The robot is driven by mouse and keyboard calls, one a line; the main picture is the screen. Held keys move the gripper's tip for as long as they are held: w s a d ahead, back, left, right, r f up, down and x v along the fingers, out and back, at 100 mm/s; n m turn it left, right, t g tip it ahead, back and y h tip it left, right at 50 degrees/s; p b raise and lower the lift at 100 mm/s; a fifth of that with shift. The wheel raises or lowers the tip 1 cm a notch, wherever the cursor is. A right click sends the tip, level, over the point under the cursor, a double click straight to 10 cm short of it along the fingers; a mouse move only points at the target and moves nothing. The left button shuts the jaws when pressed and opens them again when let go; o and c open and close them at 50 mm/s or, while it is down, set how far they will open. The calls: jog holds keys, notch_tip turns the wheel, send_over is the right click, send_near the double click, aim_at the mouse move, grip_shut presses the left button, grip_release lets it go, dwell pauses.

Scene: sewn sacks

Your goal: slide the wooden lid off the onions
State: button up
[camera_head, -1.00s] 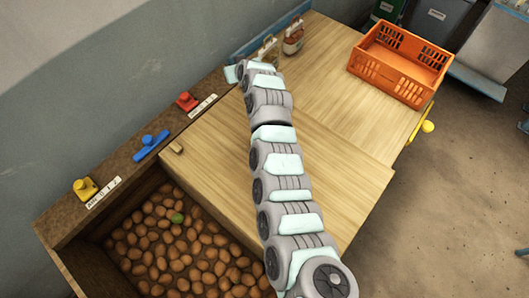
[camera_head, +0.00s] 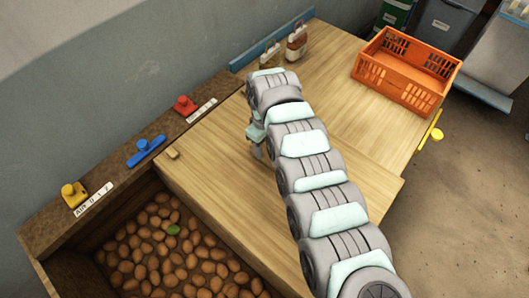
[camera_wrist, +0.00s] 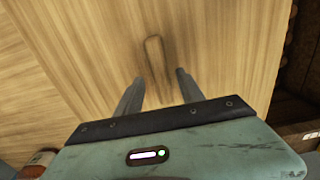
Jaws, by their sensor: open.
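The wooden lid (camera_head: 215,165) lies flat beside the open part of the bin, with brown onions (camera_head: 185,255) showing at its lower left. In the wrist view, the lid (camera_wrist: 235,45) carries a slim wooden handle bar (camera_wrist: 154,52). My gripper (camera_wrist: 160,76) is open, its fingers on either side of the handle's near end; contact cannot be told. In the head view, my gripper (camera_head: 259,154) is low over the lid, partly hidden by my arm, which also hides part of the lid. A small wooden block (camera_head: 172,153) sits at the lid's left edge.
An orange crate (camera_head: 405,72) and small jars (camera_head: 297,40) stand on the far wooden top. A green piece (camera_head: 173,230) lies among the onions.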

aim_at(264, 152)
jog(key=shift+f, duration=2.2)
jog(key=shift+c, duration=0.2)
grip_shut()
